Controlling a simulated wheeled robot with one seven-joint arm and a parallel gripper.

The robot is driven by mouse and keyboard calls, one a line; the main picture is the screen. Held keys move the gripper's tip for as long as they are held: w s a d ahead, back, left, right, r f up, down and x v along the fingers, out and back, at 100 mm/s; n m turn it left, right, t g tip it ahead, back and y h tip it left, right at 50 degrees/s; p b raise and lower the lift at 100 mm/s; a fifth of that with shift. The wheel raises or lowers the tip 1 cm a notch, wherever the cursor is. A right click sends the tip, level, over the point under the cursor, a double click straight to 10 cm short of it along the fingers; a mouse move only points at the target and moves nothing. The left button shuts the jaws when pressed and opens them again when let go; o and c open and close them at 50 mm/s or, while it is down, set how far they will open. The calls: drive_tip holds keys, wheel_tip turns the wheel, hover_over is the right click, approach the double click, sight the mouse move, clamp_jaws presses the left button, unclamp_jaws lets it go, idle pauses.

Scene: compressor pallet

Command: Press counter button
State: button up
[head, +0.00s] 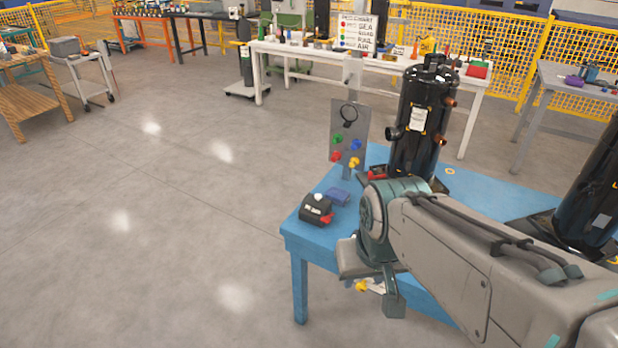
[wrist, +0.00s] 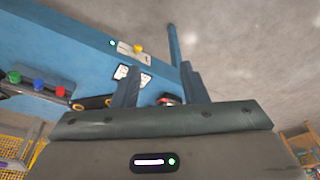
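A small black box (head: 315,211), which looks like the counter, sits on the left corner of the blue table (head: 300,236). It has a white button (head: 318,197) on top, a pale label on its front and a red part at its right. My gripper (wrist: 159,68) is open in the wrist view, its two dark fingers apart with nothing held between them. A dark and red object (wrist: 168,99) shows between and behind the fingers; I cannot tell whether it is the counter.
A black compressor (head: 423,120) stands on the table, another at right. A yellow knob (head: 361,286) is at the table's front edge.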

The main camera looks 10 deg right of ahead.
clamp_jaws()
idle(1.5)
